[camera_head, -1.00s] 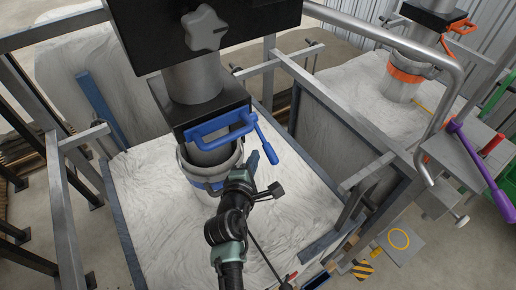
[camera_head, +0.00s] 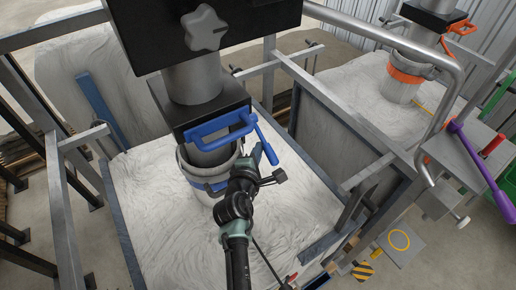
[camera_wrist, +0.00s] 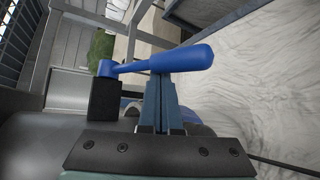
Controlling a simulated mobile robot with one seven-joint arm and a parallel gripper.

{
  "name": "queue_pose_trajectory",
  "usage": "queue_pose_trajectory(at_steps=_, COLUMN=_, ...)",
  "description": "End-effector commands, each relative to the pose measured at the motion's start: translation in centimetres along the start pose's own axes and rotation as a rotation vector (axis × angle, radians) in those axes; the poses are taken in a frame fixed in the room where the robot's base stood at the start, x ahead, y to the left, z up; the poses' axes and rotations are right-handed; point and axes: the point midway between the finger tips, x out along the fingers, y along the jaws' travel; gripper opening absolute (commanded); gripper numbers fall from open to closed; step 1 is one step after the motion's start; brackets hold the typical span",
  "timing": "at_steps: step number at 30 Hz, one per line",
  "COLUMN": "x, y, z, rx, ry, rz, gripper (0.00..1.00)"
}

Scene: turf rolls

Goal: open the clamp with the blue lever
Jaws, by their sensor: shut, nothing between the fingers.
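The blue lever (camera_head: 266,140) hangs at the right end of a blue handle frame (camera_head: 220,130) on the black block under the grey column. A blue clamp band (camera_head: 206,185) circles the pale sleeve below, partly hidden by my arm. My gripper (camera_head: 257,152) is shut and empty, just beside the lever's lower left side. In the wrist view the lever (camera_wrist: 180,60) lies crosswise beyond the tips of my shut fingers (camera_wrist: 161,90), its thick grip at the right. The tips appear very close to it; I cannot tell whether they touch.
A white bulk bag (camera_head: 150,215) spreads below, inside a grey metal frame (camera_head: 345,115). A second station with an orange clamp (camera_head: 405,72) stands at the right, near a purple lever (camera_head: 478,165). A yellow-ringed plate (camera_head: 399,239) is lower right.

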Motion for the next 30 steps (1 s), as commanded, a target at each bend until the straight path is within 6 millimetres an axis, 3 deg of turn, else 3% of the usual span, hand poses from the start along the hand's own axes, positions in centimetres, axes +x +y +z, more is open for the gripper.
queue_pose_trajectory(at_steps=30, x=-1.2, y=1.9, z=1.6, rx=-0.141, ry=-0.007, rz=-0.158, gripper=0.0)
